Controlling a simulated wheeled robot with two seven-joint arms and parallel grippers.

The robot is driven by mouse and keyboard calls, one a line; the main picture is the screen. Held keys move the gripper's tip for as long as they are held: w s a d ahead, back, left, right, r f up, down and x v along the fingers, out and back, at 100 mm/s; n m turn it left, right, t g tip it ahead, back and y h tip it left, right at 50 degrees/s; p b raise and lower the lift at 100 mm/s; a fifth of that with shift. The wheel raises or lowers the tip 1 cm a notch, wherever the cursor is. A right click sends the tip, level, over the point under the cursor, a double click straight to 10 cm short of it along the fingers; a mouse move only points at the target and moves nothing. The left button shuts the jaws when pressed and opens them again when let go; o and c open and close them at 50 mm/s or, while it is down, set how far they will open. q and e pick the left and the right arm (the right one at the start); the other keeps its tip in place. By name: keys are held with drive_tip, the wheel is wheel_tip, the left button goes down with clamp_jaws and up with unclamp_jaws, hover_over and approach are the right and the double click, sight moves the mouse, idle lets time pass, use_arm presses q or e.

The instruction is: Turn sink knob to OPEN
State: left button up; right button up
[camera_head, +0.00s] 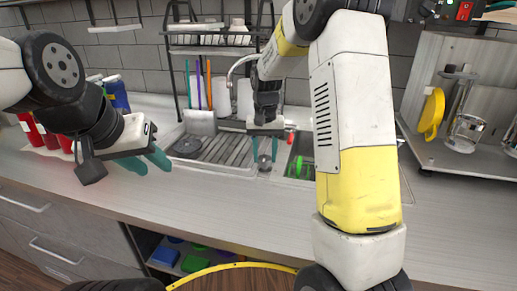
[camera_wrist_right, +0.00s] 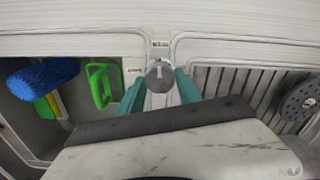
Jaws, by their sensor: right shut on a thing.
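The sink knob (camera_head: 264,161) is a small round grey knob at the sink's front edge. In the right wrist view the knob (camera_wrist_right: 159,76) shows a pale pointer mark, with small labels around it too small to read. My right gripper (camera_wrist_right: 160,88) is shut on the knob, with one teal finger on each side. In the head view my right gripper (camera_head: 266,148) reaches down over the sink's front edge. My left gripper (camera_head: 154,165) is open and empty above the counter at left, its teal fingers apart.
The sink has a ribbed drainboard (camera_head: 215,150) on the left and a basin holding a green item (camera_wrist_right: 100,85) and a blue brush (camera_wrist_right: 45,75). A dish rack (camera_head: 210,40) stands behind. A shelf unit (camera_head: 460,165) with glassware is at right. The front counter (camera_head: 200,200) is clear.

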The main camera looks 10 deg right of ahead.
sight(265, 158)
drive_tip(key=shift+m, duration=0.5)
drive_tip(key=o, duration=1.4)
drive_tip(key=shift+c, duration=0.2)
drive_tip(key=shift+r, duration=0.1)
wheel_tip(265, 158, up, 8)
drive_tip(key=shift+f, duration=0.25)
drive_tip(key=shift+r, duration=0.1)
